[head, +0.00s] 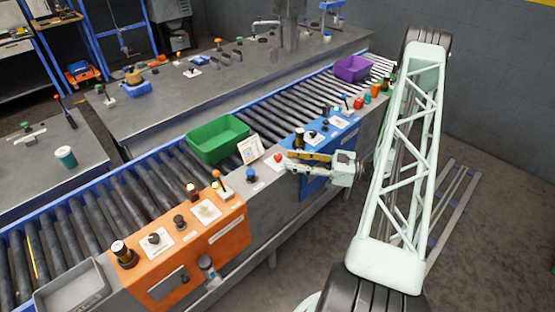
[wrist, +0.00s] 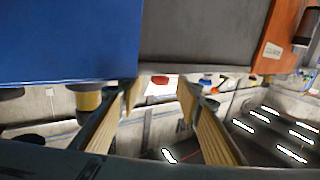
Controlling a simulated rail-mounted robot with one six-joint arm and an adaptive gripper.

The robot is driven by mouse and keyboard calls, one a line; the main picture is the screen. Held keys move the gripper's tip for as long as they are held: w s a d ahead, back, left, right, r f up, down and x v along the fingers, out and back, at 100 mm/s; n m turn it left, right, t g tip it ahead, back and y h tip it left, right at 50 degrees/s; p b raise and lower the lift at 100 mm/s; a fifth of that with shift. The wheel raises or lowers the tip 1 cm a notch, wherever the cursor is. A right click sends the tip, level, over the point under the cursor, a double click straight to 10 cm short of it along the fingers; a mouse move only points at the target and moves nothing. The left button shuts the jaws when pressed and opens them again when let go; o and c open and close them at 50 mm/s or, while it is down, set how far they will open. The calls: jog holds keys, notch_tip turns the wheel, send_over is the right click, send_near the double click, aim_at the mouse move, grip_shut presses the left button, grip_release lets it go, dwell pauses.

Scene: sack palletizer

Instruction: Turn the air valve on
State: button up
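My gripper (head: 290,160) reaches left from the end of my arm, low along the front of the conveyor line, between the orange and blue boxes. Its tan fingers are spread apart with nothing between them; they also show in the wrist view (wrist: 160,97). A red knob (head: 278,157) on a pale plate lies just beyond the fingertips, and a red part (wrist: 161,79) shows past the gap in the wrist view. No label naming the air valve is readable, so I cannot tell for certain which control it is. The gripper partly hides the area behind it.
The orange control box (head: 200,245) with several knobs stands at left, the blue box (head: 325,150) at right. A blue knob (head: 251,175) and a leaning white card (head: 250,149) are close by.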

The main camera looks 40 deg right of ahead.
aim_at(277, 158)
jog(key=shift+b+x, duration=0.3)
jog(key=shift+x, duration=2.8)
jog(key=shift+c, duration=0.7)
jog(key=c, duration=0.7)
